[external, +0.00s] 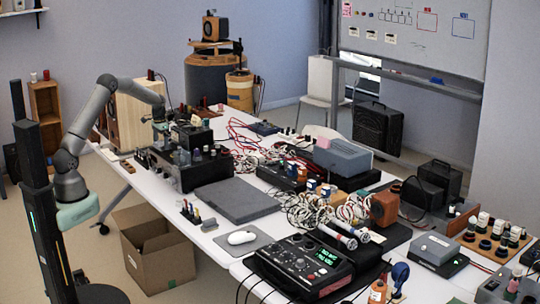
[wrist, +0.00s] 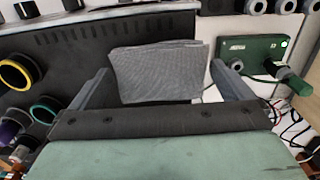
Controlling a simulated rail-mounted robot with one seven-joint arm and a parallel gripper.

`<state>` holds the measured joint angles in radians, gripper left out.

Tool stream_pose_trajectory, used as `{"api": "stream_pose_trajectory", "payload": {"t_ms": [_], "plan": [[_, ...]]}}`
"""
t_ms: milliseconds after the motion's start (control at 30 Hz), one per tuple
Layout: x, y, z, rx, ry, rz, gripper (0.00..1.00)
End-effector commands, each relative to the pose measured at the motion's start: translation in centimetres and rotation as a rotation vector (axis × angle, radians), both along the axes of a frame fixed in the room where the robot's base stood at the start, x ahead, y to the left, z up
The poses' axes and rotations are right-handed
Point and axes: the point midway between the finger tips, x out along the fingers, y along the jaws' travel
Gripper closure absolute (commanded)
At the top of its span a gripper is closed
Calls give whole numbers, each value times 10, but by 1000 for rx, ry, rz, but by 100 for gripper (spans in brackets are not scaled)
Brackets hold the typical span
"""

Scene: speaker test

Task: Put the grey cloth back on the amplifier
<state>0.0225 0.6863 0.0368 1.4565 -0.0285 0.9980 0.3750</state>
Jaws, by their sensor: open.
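The grey cloth (wrist: 160,75), a folded, ribbed piece, shows in the wrist view between and beyond the two fingers of my gripper (wrist: 159,68). The fingers are open and stand on either side of it; I cannot tell whether they touch it. The cloth overlaps the right part of a black vented unit (wrist: 75,42), likely the amplifier, and its right end borders a white surface. In the external view my gripper (external: 160,128) is over the far left of the table, behind a black unit with tubes (external: 195,172). I cannot make out the cloth there.
Round parts with yellow and green rings stand at the wrist view's left. A green box (wrist: 250,48) with a plug and cables is close to the right finger. In the external view, cables (external: 245,150) clutter the table's middle, and a flat grey slab (external: 237,199) lies nearer.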

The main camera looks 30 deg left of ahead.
Motion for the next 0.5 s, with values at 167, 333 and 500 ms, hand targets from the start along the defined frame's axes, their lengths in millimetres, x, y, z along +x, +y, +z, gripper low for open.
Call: {"api": "stream_pose_trajectory", "payload": {"t_ms": [167,333,500], "plan": [[1,0,22,0,-5,0,0],[1,0,59,0,-5,0,0],[0,0,94,1,-4,0,0]]}}
